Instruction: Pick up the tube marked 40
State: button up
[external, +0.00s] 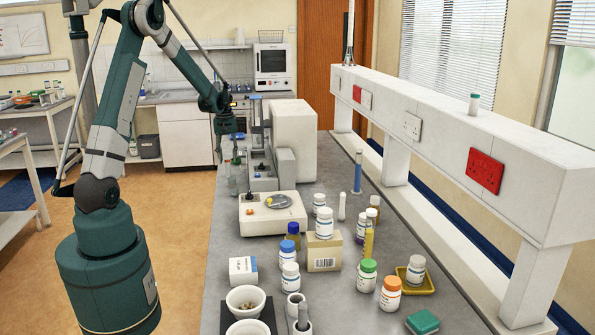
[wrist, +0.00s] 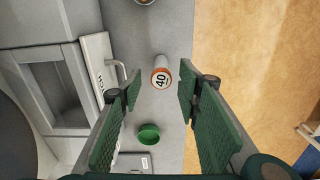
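The tube marked 40 (wrist: 160,78) shows in the wrist view with its black number on a white face with an orange rim. It appears in the gap between my fingertips, and a short pale body extends upward in the picture. My gripper (wrist: 160,70) is open, with a green padded finger on each side and nothing held. I cannot tell whether that vessel is the marked tube.
A green round cap (wrist: 149,134) is below the tube in the wrist view. A white and grey instrument (external: 293,140) stands close to the right of my gripper. A balance (external: 273,223) and several bottles, such as an orange-capped one (external: 390,293), occupy the nearer bench.

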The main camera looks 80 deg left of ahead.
aim_at(228, 170)
jog(key=shift+f, duration=0.15)
jog(key=shift+f, duration=1.2)
jog(key=shift+f, duration=0.1)
jog(key=shift+d+f, duration=0.1)
jog(key=shift+f, duration=2.4)
jog(key=shift+s, duration=0.1)
jog(key=c, duration=1)
